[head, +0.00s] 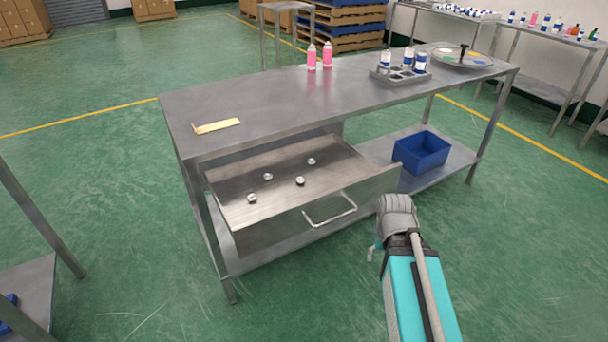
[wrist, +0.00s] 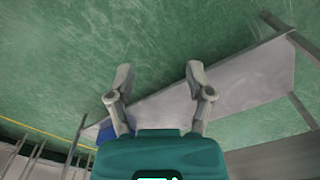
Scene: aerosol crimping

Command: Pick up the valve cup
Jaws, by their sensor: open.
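Several small silver valve cups sit apart from one another in the open drawer (head: 235,205) of the steel table. One valve cup (head: 252,198) is at the front left, another (head: 268,177) behind it, a third (head: 300,181) in the middle and one (head: 311,161) at the back. My gripper (wrist: 157,85) is open and empty in the wrist view, with its fingers apart over the floor and a grey metal surface. No valve cup shows in the wrist view.
The drawer handle (head: 330,211) juts out at the front. A blue bin (head: 421,152) stands on the lower shelf. The tabletop (head: 270,95) holds a yellow strip (head: 216,126), pink bottles (head: 319,56), a grey rack (head: 400,75) and a round plate (head: 458,57).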

